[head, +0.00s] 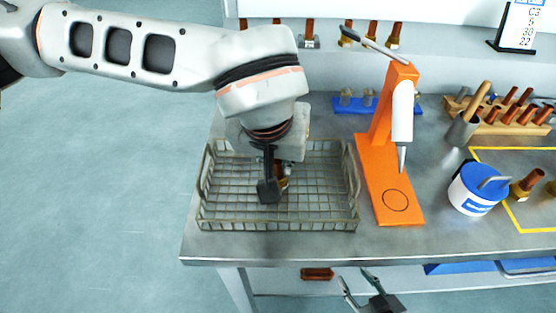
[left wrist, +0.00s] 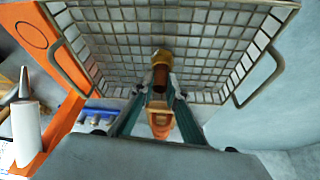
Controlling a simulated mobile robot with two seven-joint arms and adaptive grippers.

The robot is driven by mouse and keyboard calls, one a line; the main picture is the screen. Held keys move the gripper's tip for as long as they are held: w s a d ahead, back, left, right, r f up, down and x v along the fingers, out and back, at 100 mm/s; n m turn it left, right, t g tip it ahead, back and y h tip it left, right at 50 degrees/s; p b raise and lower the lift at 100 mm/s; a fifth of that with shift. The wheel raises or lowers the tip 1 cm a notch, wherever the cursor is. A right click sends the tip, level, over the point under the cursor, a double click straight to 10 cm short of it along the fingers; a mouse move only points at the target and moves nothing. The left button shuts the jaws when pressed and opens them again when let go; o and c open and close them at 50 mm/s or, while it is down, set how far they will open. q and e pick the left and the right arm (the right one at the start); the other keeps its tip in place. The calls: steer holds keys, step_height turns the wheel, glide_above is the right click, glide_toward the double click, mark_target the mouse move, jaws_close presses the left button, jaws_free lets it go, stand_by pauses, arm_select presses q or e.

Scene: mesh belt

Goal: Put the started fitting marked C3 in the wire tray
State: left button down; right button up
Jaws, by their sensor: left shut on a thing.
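The wire tray (head: 335,222) stands at the left end of the bench, and its mesh fills the upper part of the left wrist view (left wrist: 215,62). My left gripper (head: 275,188) is over the tray, pointing down, shut on a copper and brass fitting (head: 282,182). In the left wrist view the fitting (left wrist: 161,58) sits between the fingers, brass end towards the mesh. I cannot tell whether it touches the tray floor, and no mark on it is readable. My right gripper (head: 368,288) is low in front of the bench edge, open and empty.
An orange stand (head: 380,170) with a white tool is close to the tray's right. A blue-lidded tub (head: 475,190), another fitting (head: 527,184) and a wooden rack (head: 500,125) are further right. A card (head: 522,25) showing C3 stands at the back.

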arm_select(q)
steer(key=c, duration=2)
jaws_free()
steer(key=shift+f, duration=0.1)
arm_select(e)
steer(key=shift+s+f, duration=0.1)
steer(key=shift+s, duration=0.1)
arm_select(q)
steer(key=shift+r, duration=0.45)
steer(key=p+v, duration=0.1)
steer(key=v, duration=1)
steer(key=shift+s+r, duration=0.15)
steer(key=shift+s, duration=0.05)
arm_select(e)
steer(key=shift+s+a+r, duration=0.15)
steer(key=shift+s+r, duration=0.05)
steer(key=shift+w, duration=0.1)
